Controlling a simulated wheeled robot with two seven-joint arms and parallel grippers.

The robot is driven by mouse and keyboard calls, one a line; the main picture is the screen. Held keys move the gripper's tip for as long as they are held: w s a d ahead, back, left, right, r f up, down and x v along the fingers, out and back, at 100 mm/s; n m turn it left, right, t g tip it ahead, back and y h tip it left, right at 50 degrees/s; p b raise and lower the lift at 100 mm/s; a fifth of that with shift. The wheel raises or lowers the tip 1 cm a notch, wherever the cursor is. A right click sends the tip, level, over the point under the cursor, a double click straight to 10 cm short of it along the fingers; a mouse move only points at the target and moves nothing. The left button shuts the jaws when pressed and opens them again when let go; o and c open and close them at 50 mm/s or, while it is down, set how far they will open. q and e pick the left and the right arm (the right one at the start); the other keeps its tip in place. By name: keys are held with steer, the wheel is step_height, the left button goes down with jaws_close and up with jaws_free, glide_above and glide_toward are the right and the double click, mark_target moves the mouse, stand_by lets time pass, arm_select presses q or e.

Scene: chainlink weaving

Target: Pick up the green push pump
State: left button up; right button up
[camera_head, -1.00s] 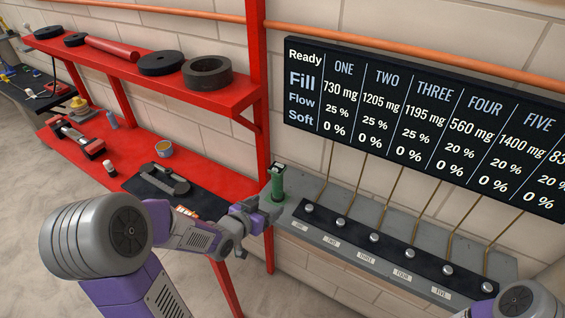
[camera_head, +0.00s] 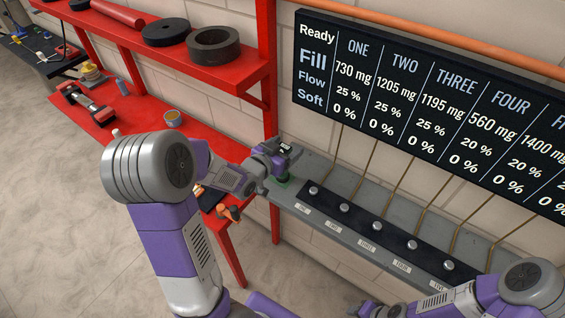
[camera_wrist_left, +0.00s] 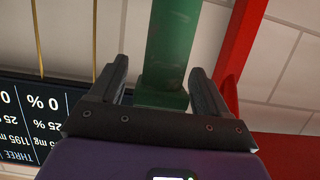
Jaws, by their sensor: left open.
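The green push pump (camera_head: 281,181) stands at the left end of the grey bench, mostly hidden in the head view behind my left gripper (camera_head: 277,158). In the left wrist view, the pump's green cylinder (camera_wrist_left: 172,48) runs up between the two dark fingers of the left gripper (camera_wrist_left: 160,80). The fingers are open, one to each side of the pump, with gaps showing, so they do not grip it. My right gripper (camera_head: 365,309) shows only partly at the bottom edge, and its jaws are unclear.
The grey bench (camera_head: 320,218) carries a dark strip with several knobs, close to the pump's right. A black display board (camera_head: 430,110) hangs above. A red upright (camera_head: 266,100) and red shelf (camera_head: 225,78) stand behind and left. A tin (camera_head: 173,119) sits on the lower red shelf.

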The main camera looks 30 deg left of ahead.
arm_select(q)
steer(key=shift+w+f, duration=0.1)
steer(key=shift+w, duration=0.15)
jaws_close()
stand_by(0.3)
